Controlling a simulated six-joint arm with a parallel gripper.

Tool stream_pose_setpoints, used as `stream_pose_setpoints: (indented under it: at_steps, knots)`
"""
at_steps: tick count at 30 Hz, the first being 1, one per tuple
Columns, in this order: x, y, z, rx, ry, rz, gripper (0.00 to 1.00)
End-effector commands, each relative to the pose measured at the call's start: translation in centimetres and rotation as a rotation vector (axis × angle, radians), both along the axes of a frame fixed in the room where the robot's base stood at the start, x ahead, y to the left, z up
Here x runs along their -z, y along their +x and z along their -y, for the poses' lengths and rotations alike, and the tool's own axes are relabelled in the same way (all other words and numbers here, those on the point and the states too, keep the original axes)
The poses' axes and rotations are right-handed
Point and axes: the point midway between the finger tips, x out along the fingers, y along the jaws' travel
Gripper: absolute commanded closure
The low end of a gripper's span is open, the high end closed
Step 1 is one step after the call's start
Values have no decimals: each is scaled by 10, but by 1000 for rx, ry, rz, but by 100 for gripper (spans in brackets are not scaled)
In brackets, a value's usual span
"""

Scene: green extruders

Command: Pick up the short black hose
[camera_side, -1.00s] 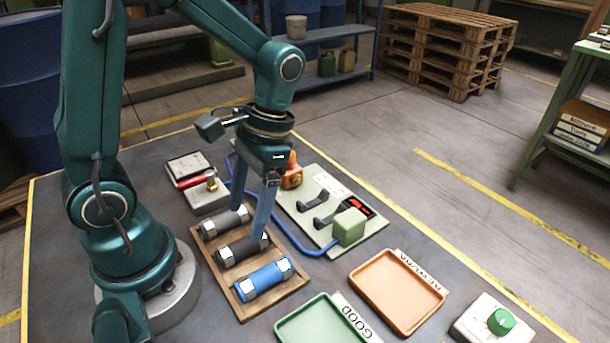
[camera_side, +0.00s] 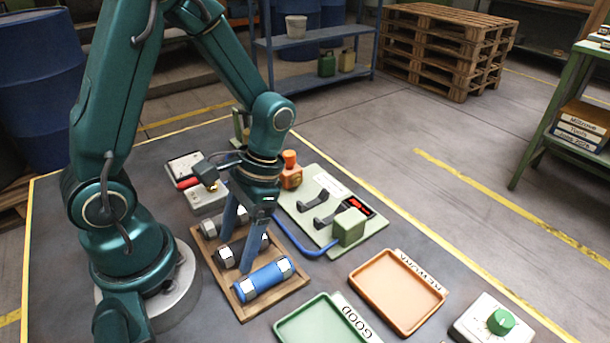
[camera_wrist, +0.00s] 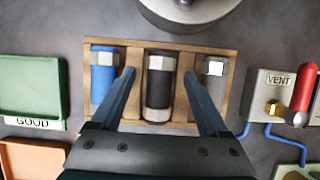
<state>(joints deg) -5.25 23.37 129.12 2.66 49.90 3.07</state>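The black hose (camera_wrist: 158,88), with silver nuts at both ends, lies in the middle slot of a wooden tray (camera_side: 293,296). In the side view, my fingers partly cover the black hose (camera_side: 237,251). My gripper (camera_side: 236,256) is open and points down, with one finger on each side of the black hose. In the wrist view, my gripper (camera_wrist: 160,73) has clear gaps between its fingers and the hose. I cannot tell how far down the fingertips reach. A blue hose (camera_side: 264,281) and a grey hose (camera_wrist: 213,85) lie in the slots on either side.
A valve block (camera_wrist: 275,95) with a red handle stands beside the tray. A pale green fixture plate (camera_side: 300,225) with a blue cable lies to the right. A green tray (camera_side: 322,328), an orange tray (camera_side: 399,292) and a green-knob box (camera_side: 492,320) sit near the front.

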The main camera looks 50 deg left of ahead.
Motion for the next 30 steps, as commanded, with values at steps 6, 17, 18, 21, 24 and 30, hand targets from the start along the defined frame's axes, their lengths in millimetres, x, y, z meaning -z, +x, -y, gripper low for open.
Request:
stream_pose_setpoints:
  at_steps: [6, 17, 18, 21, 24, 30]
  knots:
    - [0, 0, 0, 0, 0, 1, 100]
    - [-3, 1, 0, 0, 0, 2, 100]
    - [-4, 1, 0, 0, 0, 2, 100]
    - [-10, 1, 0, 0, 0, 4, 100]
    - [-20, 1, 0, 0, 0, 6, 100]
    - [-47, -2, -9, -8, 0, 6, 100]
